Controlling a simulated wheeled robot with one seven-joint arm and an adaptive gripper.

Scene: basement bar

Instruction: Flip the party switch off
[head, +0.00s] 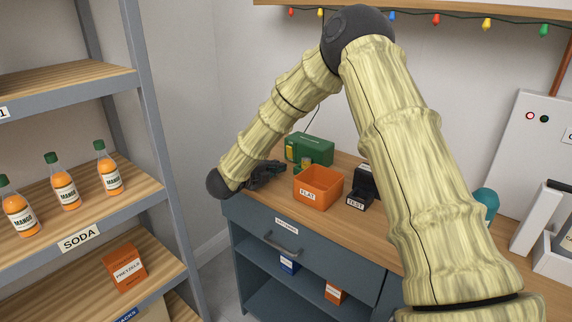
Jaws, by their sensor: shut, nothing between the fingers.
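My gripper (278,168) is dark and small in the head view, over the back left of the wooden counter (228,208). It is shut and empty, left of the orange bin and close to the green box. A pale wall panel (520,130) with a red and a dark green round light stands at the right edge. It is cut off by the picture's edge, with part of a white label showing. I cannot make out a switch marked for the party. My gripper is far to the left of the panel.
On the counter are an orange bin labelled FLAT (318,187), a green box (310,148), a black device labelled TEST (363,188) and a teal object (487,203). A shelf with mango bottles (64,181) stands left. Coloured bulbs (435,19) hang above.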

